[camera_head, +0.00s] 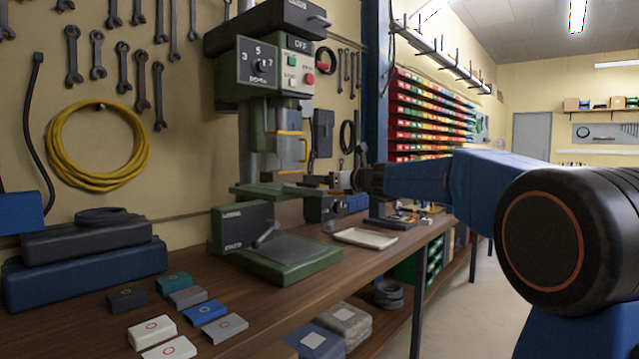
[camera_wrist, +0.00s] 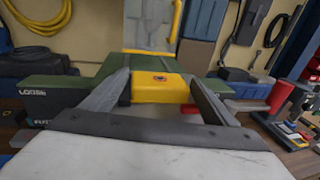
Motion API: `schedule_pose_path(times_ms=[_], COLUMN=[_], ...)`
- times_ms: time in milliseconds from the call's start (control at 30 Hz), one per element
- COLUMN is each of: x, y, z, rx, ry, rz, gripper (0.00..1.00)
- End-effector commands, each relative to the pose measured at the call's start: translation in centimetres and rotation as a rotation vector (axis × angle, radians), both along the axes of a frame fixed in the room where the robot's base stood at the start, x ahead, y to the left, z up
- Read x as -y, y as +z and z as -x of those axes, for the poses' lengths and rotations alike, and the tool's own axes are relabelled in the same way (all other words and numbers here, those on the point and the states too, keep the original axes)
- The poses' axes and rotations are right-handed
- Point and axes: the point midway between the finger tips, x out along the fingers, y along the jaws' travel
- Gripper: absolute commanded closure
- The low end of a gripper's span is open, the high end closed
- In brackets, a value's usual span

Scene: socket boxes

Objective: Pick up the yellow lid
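The yellow lid (camera_wrist: 160,89) shows in the wrist view as a small yellow block with a round dark-and-red mark on its upper face. My gripper (camera_wrist: 160,80) has its two grey fingers apart, one along each side of the lid. The fingertips look level with the lid's left and right edges. I cannot tell whether they press on it or whether the lid rests on something. In the head view, my gripper (camera_head: 314,184) is beside the drill press table, reaching in from the right. The lid cannot be made out there.
The green drill press (camera_head: 262,85) stands close to my gripper, its base (camera_head: 285,258) on the wooden bench (camera_head: 265,318). A pale tray (camera_head: 365,238) lies to its right. Several lids, including a blue lid (camera_head: 205,312) and a teal lid (camera_head: 173,283), lie at the front left.

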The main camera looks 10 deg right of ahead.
Motion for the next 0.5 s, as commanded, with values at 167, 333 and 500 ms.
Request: schedule_pose_path(times_ms=[167, 333, 500], x=[-0.02, -0.05, -0.08], y=[-0.01, 0.01, 0.36], z=[0.02, 0.03, 0.05], rx=[0.0, 0.0, 0.001], ry=[0.001, 0.001, 0.002], rz=[0.0, 0.0, -0.001], gripper=[0.47, 0.48, 0.48])
